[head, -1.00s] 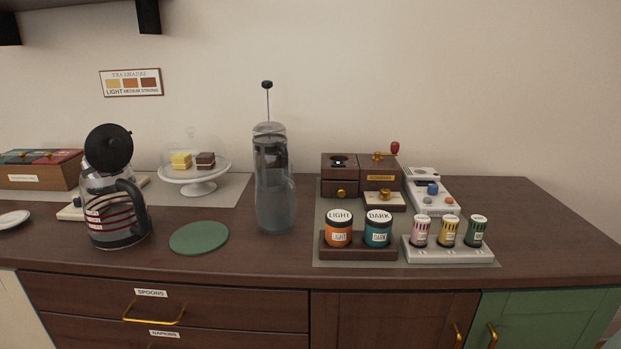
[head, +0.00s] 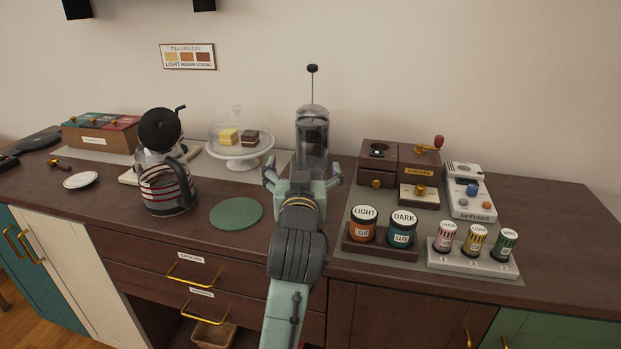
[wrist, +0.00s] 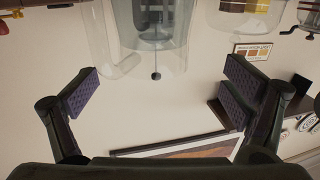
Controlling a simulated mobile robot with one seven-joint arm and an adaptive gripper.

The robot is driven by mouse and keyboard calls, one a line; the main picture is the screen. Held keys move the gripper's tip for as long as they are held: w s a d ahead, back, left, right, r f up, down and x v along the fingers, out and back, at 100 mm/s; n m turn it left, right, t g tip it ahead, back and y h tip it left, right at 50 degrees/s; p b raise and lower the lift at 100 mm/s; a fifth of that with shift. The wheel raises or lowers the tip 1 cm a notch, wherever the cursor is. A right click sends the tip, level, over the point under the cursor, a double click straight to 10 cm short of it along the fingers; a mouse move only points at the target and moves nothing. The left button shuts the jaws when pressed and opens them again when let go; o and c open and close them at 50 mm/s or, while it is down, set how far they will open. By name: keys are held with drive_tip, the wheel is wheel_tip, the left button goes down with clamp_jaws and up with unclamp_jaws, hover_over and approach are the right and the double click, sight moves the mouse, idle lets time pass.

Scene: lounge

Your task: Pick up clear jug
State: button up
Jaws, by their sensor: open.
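A tall clear jug (head: 311,152) stands upright on the dark counter, with a darker cylinder and a thin rod with a black knob showing through or behind it. I cannot tell whether these are one piece or two. My gripper (head: 302,174) is open in front of the jug, its fingers to either side of its lower part, which my gripper hides. In the wrist view, which looks upside down, the clear jug (wrist: 110,40) and the knobbed rod show beyond the spread fingers (wrist: 160,92). Nothing is between the finger pads.
A glass kettle (head: 167,185) and a green round mat (head: 236,214) are to the left. A domed cake stand (head: 240,155) is behind left. A wooden grinder box (head: 378,165) and labelled jars (head: 363,224) stand close on the right.

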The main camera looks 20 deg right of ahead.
sight(308, 152)
drive_tip(key=shift+d+p+x, duration=0.15)
drive_tip(key=shift+p+x, duration=0.35)
drive_tip(key=shift+x, duration=1)
drive_tip(key=shift+d+p+x, duration=0.15)
drive_tip(key=shift+p+x, duration=0.35)
drive_tip(key=shift+x, duration=1.05)
drive_tip(key=shift+s, duration=0.15)
drive_tip(key=shift+c, duration=0.4)
drive_tip(key=c, duration=2)
